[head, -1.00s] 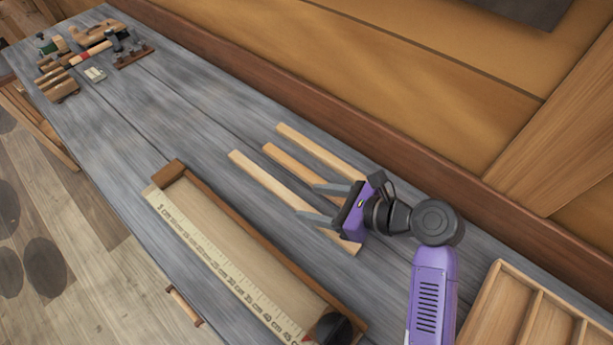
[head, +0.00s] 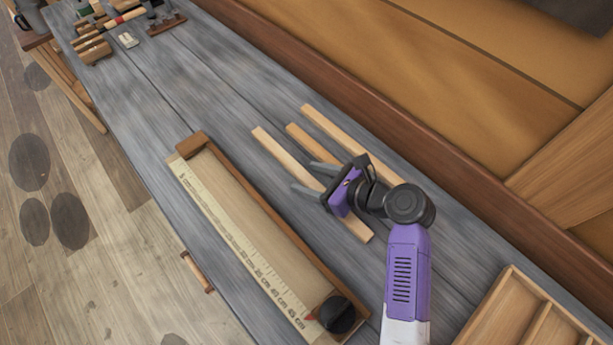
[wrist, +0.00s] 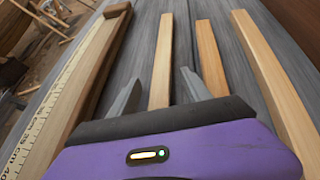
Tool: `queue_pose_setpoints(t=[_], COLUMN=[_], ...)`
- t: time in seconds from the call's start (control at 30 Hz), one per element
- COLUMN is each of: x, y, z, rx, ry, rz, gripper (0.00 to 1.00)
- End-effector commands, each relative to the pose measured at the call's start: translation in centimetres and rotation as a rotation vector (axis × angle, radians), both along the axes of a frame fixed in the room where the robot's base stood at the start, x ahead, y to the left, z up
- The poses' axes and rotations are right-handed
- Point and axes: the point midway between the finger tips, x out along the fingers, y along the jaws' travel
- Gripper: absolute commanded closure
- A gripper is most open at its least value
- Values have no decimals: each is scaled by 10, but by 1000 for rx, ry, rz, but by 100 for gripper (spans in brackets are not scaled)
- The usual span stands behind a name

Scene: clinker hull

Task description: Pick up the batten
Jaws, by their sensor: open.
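Three pale wooden battens lie side by side on the grey bench: a left one (head: 275,148), a shorter, more orange middle one (head: 296,133) and a right one (head: 335,131). The pictures do not tell which is the task's batten. My gripper (head: 305,176) is open and empty above the left and middle battens, hiding parts of them. In the wrist view, the left batten (wrist: 163,55) runs between the two fingers. The middle batten (wrist: 208,55) passes just right of the right finger, and the right batten (wrist: 262,60) is clear of it. The fingers' height above the bench is unclear.
A wooden tray or jig with a ruler edge (head: 225,225) lies left of the battens, with a black knob (head: 337,315) at its near end. A divided wooden box (head: 510,310) stands at lower right. The wall's base board borders the right side. Tools and blocks (head: 95,45) lie far left.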

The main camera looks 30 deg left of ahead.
Motion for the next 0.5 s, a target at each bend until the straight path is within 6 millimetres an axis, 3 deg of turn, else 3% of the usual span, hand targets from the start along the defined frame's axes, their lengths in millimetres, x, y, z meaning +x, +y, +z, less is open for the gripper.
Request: queue_pose_setpoints(t=[0.07, 0.33, 0.5], x=[0, 0, 0], y=[0, -1, -1], z=[0, 0, 0], rx=[0, 0, 0], ry=[0, 0, 1], rz=[0, 0, 0], gripper=[45, 98, 100])
